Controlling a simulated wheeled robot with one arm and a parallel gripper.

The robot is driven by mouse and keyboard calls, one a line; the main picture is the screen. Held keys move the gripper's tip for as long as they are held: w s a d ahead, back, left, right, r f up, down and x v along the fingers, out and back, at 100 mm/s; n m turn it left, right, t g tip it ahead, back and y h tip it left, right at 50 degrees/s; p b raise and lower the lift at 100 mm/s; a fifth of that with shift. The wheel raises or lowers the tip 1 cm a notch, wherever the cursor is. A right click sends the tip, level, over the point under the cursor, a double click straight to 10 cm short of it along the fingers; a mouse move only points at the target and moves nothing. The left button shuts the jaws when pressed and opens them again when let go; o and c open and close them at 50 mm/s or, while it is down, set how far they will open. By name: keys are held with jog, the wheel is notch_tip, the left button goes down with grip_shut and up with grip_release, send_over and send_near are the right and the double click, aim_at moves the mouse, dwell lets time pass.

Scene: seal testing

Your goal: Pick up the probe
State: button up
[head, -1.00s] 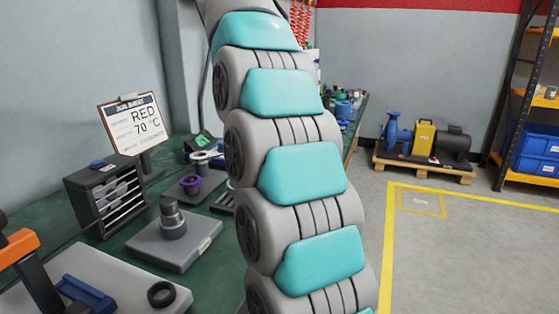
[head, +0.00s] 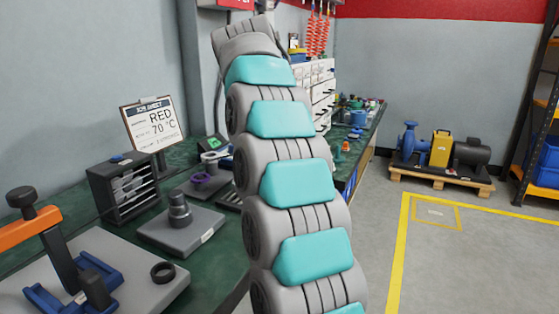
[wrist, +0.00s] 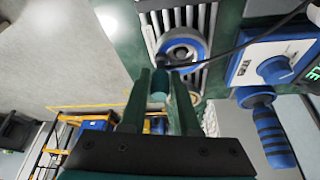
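In the wrist view, my gripper (wrist: 162,92) has its two dark fingers apart. A short teal cylinder (wrist: 159,85) shows between or just beyond the tips; I see no clear grip on it. A black cable (wrist: 235,47) runs to a dark end by that cylinder, and I cannot tell for sure whether this is the probe. A blue handle with black rings (wrist: 270,132) lies to the right, beside a white and blue meter (wrist: 268,62) with a knob and green display. In the head view, my gripper is not visible; my arm covers the middle.
On the green bench stand a job sheet (head: 152,124) reading RED 70 °C, a small drawer unit (head: 123,187), a grey plate with a stepped post (head: 180,210) and an orange-armed fixture (head: 28,232). A black ring (head: 163,272) lies near the front.

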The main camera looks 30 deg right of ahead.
grip_shut()
jog(key=shift+r, duration=0.1)
dwell(0.3)
